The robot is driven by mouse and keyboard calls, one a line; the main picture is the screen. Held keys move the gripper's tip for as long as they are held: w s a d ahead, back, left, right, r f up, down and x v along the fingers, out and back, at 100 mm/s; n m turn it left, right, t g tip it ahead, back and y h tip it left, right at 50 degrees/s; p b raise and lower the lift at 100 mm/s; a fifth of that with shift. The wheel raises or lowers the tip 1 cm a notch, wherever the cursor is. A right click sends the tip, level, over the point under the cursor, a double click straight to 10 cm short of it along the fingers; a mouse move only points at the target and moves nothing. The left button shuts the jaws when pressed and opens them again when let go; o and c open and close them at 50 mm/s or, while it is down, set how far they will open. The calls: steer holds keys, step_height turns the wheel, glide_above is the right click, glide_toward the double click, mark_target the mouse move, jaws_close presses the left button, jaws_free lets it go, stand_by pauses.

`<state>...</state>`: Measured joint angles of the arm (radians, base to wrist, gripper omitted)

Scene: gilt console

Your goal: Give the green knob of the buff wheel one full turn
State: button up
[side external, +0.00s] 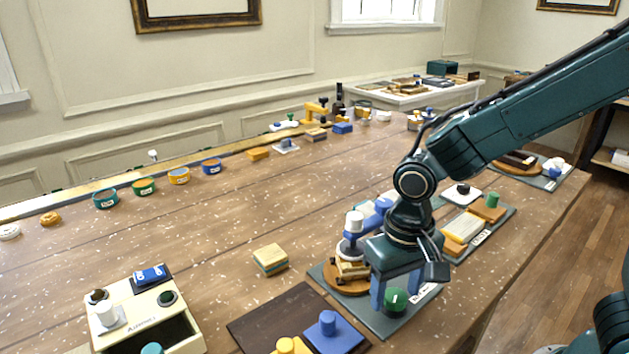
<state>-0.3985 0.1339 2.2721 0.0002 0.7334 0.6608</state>
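The green knob (396,298) sits low on the front right of a dark grey board (327,276), partly below my gripper. A round brown wooden disc with a white-topped post and pale blocks stands on the same board to its left; I cannot tell which part is the buff wheel. My gripper (396,297) points down, with its two blue fingers apart on the left and right of the green knob. Whether the fingers touch the knob is not clear. My gripper body hides part of the board behind it.
A cream box (142,318) with knobs stands at the front left. A stacked block (270,260) lies left of the board. A blue plate with a blue knob (327,322) is in front. Another grey board (508,217) with a smaller green knob is behind right. The table's middle left is mostly clear.

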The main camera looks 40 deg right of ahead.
mark_target(396, 295)
step_height(396, 295, up, 14)
stand_by(1.0)
steer(key=shift+f, duration=0.1)
steer(key=n, duration=2.4)
steer(key=shift+f, duration=0.15)
step_height(396, 295, down, 14)
steer(key=shift+r, duration=0.25)
